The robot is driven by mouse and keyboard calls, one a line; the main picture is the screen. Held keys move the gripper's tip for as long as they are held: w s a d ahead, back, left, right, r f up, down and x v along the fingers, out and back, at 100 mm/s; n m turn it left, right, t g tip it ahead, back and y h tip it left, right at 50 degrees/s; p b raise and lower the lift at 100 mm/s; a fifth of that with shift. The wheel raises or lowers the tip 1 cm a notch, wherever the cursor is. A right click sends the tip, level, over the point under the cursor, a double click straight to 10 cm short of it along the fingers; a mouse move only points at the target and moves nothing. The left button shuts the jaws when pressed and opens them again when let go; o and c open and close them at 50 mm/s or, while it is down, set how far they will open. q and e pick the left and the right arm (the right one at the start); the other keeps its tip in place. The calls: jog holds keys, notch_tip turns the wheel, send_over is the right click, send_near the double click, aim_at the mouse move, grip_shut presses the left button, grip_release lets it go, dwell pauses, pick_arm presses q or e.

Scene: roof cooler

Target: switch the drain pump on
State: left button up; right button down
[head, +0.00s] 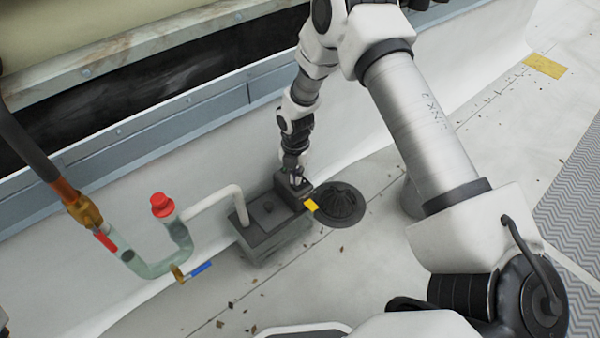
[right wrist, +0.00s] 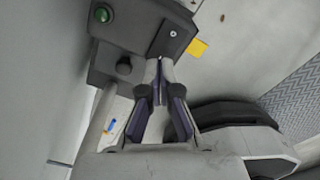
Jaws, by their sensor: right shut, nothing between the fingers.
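The drain pump (head: 262,240) is a grey box on the pale roof floor, with a white pipe at its left. A dark switch box (head: 289,187) stands at its right end with a yellow tag (head: 311,205). I cannot tell whether the green part is lit. My right gripper (head: 296,180) is shut and empty, its fingertips (right wrist: 158,64) close to the box's edge, beside the knob. Contact is unclear. My left gripper is out of view.
A black domed drain strainer (head: 340,204) sits right of the pump. At left are a clear U-shaped trap (head: 155,265), a red cap (head: 162,204) and a blue-handled valve (head: 200,269). A metal-edged housing (head: 130,135) runs behind. Floor in front is mostly clear, with scattered leaves.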

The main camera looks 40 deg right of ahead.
aim_at(296, 186)
jog(key=shift+f+b, duration=0.6)
jog(key=shift+f, duration=0.55)
dwell(0.5)
jog(key=shift+r, duration=0.1)
notch_tip(296, 186, up, 7)
jog(key=p, duration=0.6)
dwell(0.4)
